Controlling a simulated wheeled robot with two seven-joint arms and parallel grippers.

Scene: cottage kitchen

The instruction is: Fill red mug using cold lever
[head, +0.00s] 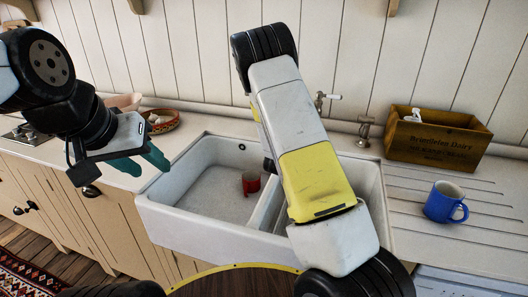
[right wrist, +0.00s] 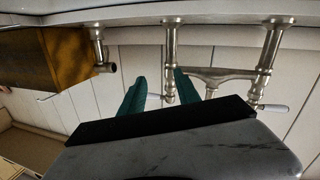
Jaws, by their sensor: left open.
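The red mug (head: 251,183) stands in the left basin of the white sink (head: 175,215), beside the divider. A metal tap (right wrist: 170,60) shows upside down in the right wrist view. I cannot read which is cold. My right gripper (right wrist: 160,76) has its teal fingers apart, pointing toward the tap pipes; in the head view my right arm hides it and much of the tap. My left gripper (head: 158,160) is open and empty over the counter, left of the sink.
A blue mug (head: 445,202) stands on the grooved drainboard at the right. A wooden crate (head: 437,143) stands behind it, against the wall. A patterned bowl (head: 160,121) stands on the counter at the left, near a hob (head: 27,134). My right arm crosses above the sink.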

